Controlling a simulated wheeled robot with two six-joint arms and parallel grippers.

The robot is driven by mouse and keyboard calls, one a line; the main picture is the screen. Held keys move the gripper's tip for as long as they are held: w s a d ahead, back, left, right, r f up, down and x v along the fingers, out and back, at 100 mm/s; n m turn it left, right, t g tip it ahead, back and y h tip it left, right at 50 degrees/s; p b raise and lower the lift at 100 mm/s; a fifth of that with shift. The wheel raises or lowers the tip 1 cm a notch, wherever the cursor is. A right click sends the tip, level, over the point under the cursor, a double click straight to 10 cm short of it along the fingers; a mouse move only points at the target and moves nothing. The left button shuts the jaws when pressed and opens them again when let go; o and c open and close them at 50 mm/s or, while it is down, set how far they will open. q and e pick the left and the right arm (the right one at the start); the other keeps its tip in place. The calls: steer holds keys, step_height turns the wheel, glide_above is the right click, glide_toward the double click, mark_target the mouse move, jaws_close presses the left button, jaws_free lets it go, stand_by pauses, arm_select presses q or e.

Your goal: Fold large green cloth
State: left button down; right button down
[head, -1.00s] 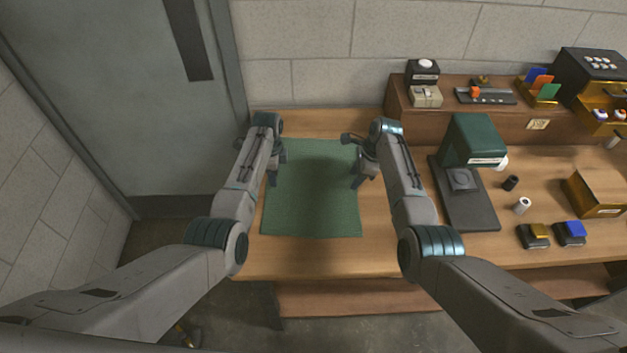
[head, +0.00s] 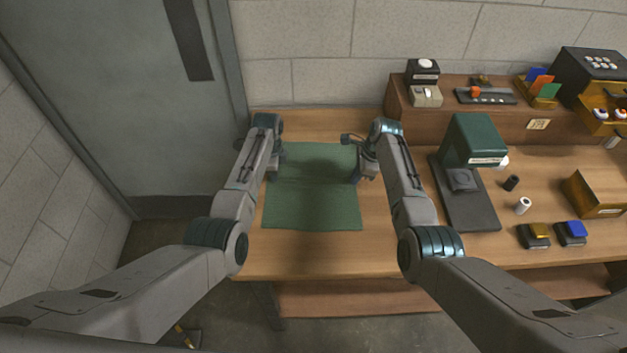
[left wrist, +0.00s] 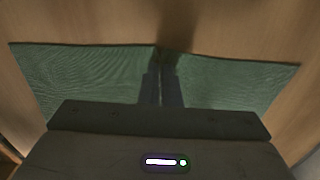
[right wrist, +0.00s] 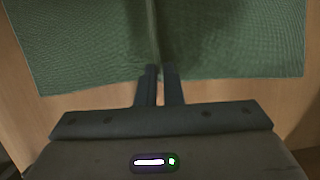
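The large green cloth (head: 312,205) lies on the wooden table, roughly square, with a faint raised ridge running across it between my grippers. My left gripper (head: 271,175) is at its left edge and my right gripper (head: 356,178) at its right edge. In the left wrist view the fingers (left wrist: 162,78) are close together with the cloth (left wrist: 95,75) creased between them. In the right wrist view the fingers (right wrist: 158,80) are close together at the edge of the cloth (right wrist: 85,45), which creases away from the tips. The cloth parts under the arms are hidden.
The table (head: 325,258) is bare in front of the cloth.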

arm_select(q)
steer(key=shift+r, duration=0.15)
arm_select(e)
steer(key=shift+r, duration=0.1)
stand_by(0.3)
